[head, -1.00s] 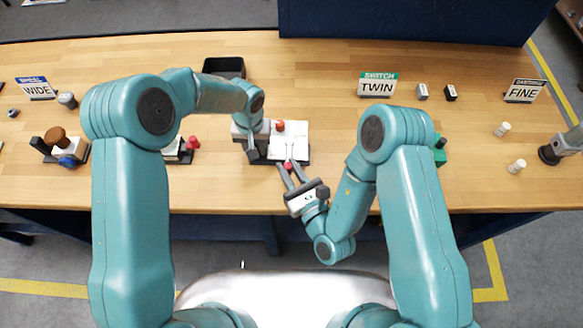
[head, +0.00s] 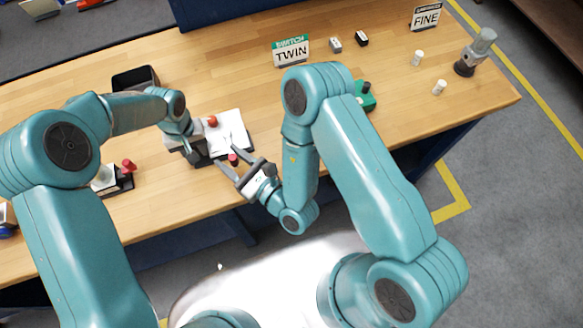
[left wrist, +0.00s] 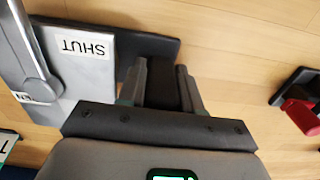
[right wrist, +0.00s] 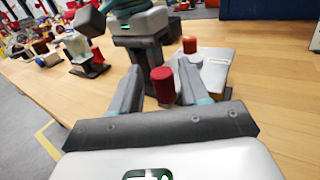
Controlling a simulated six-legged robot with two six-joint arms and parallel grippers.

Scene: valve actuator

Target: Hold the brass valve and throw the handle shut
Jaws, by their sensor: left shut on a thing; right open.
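The valve unit is a pale plate (head: 236,131) with a dark base on the table. The left wrist view shows its plate (left wrist: 95,75), a SHUT label and a metal lever (left wrist: 28,45). No brass colour is distinct. A red knob (head: 233,158) stands at its near side and an orange-red knob (head: 212,121) farther back. My left gripper (left wrist: 162,80) is shut on a dark part at the unit's edge; its hold is partly hidden in the head view. My right gripper (right wrist: 159,72) is open, with the red knob (right wrist: 163,86) between its fingers; contact is unclear.
A black bin (head: 136,79) stands behind the unit. A dark fixture with a red knob (head: 129,166) lies to its left. The wooden table between is mostly clear.

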